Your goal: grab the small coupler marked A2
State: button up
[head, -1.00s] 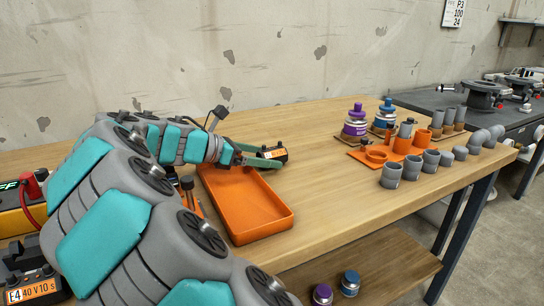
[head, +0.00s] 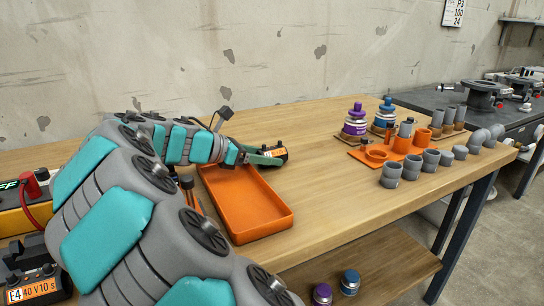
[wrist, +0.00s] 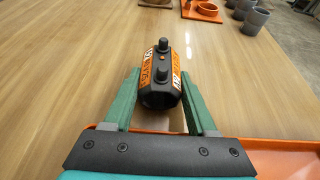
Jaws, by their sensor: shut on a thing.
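The small coupler (head: 273,151) is a dark grey block with an orange label, on or just above the wooden table behind the orange tray. It also shows in the wrist view (wrist: 162,84), with two dark knobs on top and white-and-orange labels too small to read surely. My gripper (head: 262,157) has its green fingers on either side of it. In the wrist view my gripper (wrist: 160,90) is shut on the coupler, which sits between the fingers. I cannot tell whether it touches the table.
The orange tray (head: 262,234) lies in front of my gripper. A larger coupler (head: 38,288) marked E4 is at the lower left. Grey fittings (head: 391,175), an orange holder (head: 366,158) and purple (head: 356,123) and blue cans (head: 385,115) stand at right. The table's middle is clear.

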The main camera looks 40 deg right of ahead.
jog(key=shift+c, duration=1.1)
jog(key=shift+r, duration=0.1)
